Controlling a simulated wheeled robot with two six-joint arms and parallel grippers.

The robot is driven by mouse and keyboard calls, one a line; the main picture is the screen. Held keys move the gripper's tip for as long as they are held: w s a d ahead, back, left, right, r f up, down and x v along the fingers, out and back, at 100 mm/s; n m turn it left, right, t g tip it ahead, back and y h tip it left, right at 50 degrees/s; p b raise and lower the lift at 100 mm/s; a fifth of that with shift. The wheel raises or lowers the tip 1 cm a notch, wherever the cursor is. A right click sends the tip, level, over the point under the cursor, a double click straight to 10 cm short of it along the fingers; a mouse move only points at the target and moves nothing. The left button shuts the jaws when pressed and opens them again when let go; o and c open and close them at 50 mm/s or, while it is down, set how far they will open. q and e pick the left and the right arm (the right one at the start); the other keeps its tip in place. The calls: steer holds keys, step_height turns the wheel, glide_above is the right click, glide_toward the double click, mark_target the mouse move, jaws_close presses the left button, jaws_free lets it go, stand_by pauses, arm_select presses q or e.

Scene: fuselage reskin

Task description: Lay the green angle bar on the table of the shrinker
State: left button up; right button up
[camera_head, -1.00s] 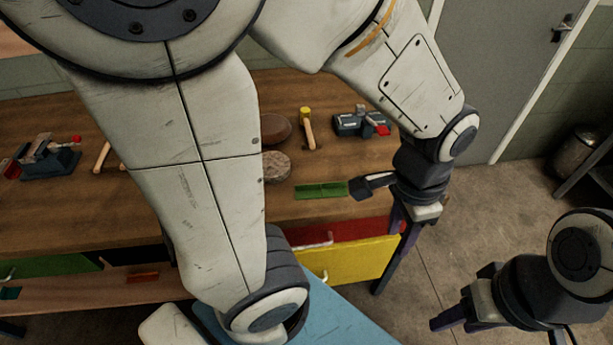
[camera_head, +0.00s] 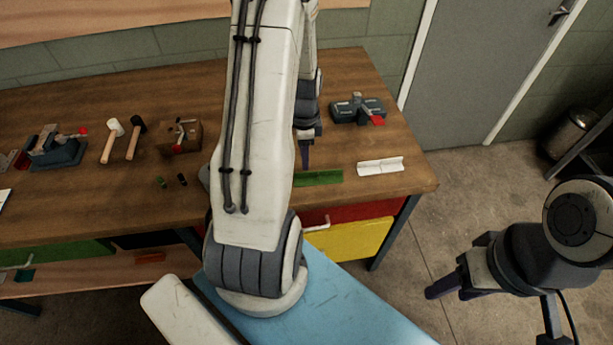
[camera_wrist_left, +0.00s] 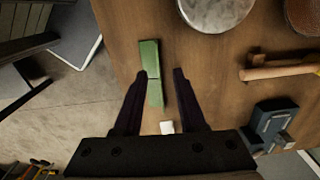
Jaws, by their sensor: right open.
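The green angle bar (camera_head: 320,178) lies on the wooden table near its front edge. My left gripper (camera_head: 306,152) points down just behind the bar's left part, partly hidden by my own arm. In the left wrist view, my left gripper (camera_wrist_left: 161,74) is open; the green bar (camera_wrist_left: 150,65) reaches between its fingertips, closer to the left finger. It does not look gripped. A dark blue machine with a red handle (camera_head: 357,109) stands at the back right, and another with a red-tipped lever (camera_head: 58,150) at the far left; I cannot tell which is the shrinker. My right gripper (camera_head: 453,290) is open and empty over the floor.
A white angle piece (camera_head: 381,166) lies right of the green bar. Mallets (camera_head: 113,140) and a small wooden block device (camera_head: 180,137) stand on the left. Round discs (camera_wrist_left: 216,12) show in the wrist view. A yellow drawer (camera_head: 350,240) juts out below.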

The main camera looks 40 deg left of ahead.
mark_target(306, 179)
arm_select(q)
steer(key=f, duration=0.1)
steer(key=f+p, duration=0.1)
steer(key=f, duration=0.2)
steer(key=shift+d+f, duration=0.25)
steer(key=shift+f, duration=0.6)
jaws_close()
